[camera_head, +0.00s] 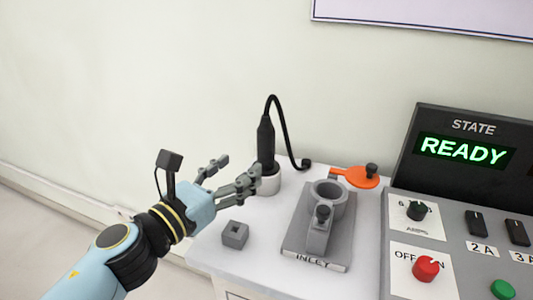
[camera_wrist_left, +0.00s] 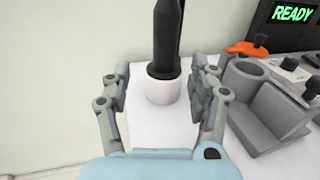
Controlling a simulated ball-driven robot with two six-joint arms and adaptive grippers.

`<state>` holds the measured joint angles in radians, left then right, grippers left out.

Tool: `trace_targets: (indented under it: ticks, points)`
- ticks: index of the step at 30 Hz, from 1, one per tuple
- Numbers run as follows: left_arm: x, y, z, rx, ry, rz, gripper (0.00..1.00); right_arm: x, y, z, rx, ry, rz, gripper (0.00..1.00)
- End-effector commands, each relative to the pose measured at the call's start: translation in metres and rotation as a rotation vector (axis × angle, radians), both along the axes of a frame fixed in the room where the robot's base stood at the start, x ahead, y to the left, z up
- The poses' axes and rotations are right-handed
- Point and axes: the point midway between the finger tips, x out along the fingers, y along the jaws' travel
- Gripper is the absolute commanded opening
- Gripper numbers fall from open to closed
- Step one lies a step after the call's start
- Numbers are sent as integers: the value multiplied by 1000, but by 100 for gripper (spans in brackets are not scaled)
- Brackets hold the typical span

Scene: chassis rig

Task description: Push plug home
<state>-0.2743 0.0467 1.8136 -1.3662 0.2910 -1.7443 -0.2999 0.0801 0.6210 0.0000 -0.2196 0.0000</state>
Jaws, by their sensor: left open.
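A black plug (camera_head: 265,140) with a cable stands upright in a white round holder (camera_head: 269,183) at the back left of the bench. In the left wrist view the plug (camera_wrist_left: 166,40) and holder (camera_wrist_left: 163,88) show ahead, between the lines of the fingers. My left gripper (camera_head: 236,175) is open and empty, just left of and in front of the holder. The grey inlet (camera_head: 320,220), with a round open socket and a plate lettered INLET, stands right of the holder. It also shows in the left wrist view (camera_wrist_left: 262,105). My right gripper is out of view.
An orange cap (camera_head: 355,177) sits out beside the inlet's socket. A small grey block (camera_head: 235,234) lies at the bench's front left. A control panel (camera_head: 455,230) with knobs and switches stands at right; its display (camera_head: 464,150) reads READY. The wall is close behind.

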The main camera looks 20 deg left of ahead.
Motion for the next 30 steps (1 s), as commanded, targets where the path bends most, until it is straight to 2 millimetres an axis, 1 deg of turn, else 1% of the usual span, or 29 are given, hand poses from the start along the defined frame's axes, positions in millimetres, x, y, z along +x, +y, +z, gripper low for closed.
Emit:
trace_targets:
  ticks: [1, 3, 10, 15, 18, 21, 27, 30]
  points:
    - [10, -3, 4, -2, -1, 0, 60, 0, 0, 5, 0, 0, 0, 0]
    - [20, -6, 2, -3, -1, 1, 60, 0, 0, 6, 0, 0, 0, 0]
    - [39, -14, 3, -6, 1, 2, 60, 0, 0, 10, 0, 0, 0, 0]
    - [63, -28, 7, -7, 0, 2, 60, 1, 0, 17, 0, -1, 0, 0]
    - [75, -31, 4, -7, 1, 2, 60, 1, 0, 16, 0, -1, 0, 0]
    - [79, -32, 4, -6, 2, 2, 60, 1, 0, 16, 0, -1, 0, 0]
    - [80, -32, 3, -6, 2, 2, 60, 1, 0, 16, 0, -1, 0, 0]
    - [80, -32, 3, -7, 2, 2, 47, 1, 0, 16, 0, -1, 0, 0]
